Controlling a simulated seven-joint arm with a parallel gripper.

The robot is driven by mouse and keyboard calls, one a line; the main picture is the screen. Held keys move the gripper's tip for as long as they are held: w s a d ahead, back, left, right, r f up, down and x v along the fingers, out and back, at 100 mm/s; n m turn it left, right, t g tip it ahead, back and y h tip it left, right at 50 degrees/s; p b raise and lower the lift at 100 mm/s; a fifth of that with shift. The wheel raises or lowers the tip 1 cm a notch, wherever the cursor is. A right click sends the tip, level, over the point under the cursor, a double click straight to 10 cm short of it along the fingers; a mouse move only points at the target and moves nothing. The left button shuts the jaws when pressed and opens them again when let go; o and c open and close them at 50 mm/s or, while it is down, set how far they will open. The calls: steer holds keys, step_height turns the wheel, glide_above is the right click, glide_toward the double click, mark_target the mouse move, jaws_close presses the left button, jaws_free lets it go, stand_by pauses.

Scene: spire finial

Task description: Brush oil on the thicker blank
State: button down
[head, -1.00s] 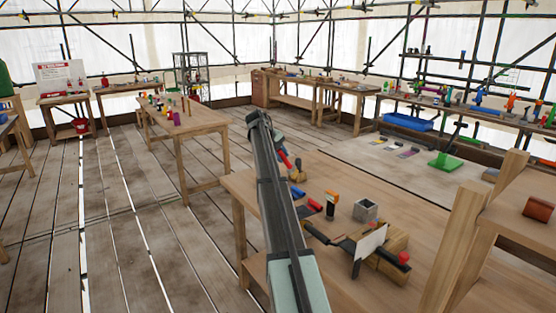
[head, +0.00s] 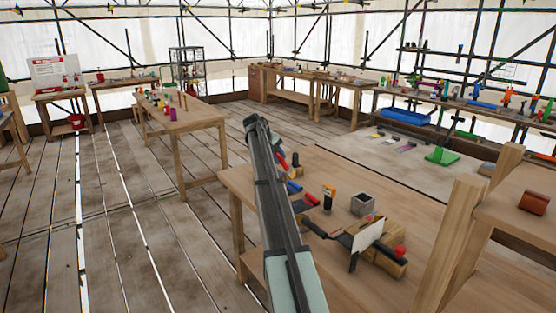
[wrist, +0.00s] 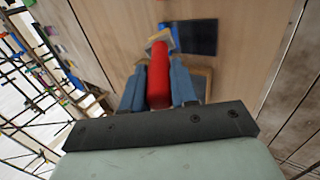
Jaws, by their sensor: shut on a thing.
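My gripper (wrist: 158,85) is shut on a red-handled tool (wrist: 159,75), whose pale far end points away from me in the wrist view. That tip is too blurred to tell clearly as bristles. In the head view the red handle (head: 283,160) shows beside my arm's end, over the workbench's far left part. Light wooden blocks (head: 391,267) lie at the bench's front right, behind a white card (head: 366,235) and beside a red ball (head: 400,251). I cannot tell which blank is thicker. A grey open-topped pot (head: 362,203) stands behind them. No oil is distinguishable.
On the workbench (head: 440,235) lie a red roll (head: 312,199), a blue piece (head: 294,187) and an orange-and-black item (head: 329,198). A wooden post (head: 462,235) rises at the right. Bare bench top lies right of the pot.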

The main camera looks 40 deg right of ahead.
steer(key=shift+f, duration=3.25)
steer(key=shift+w+f, duration=0.7)
steer(key=shift+w, duration=3.5)
steer(key=s, duration=0.8)
steer(key=shift+s+r, duration=0.2)
steer(key=shift+r, duration=3.85)
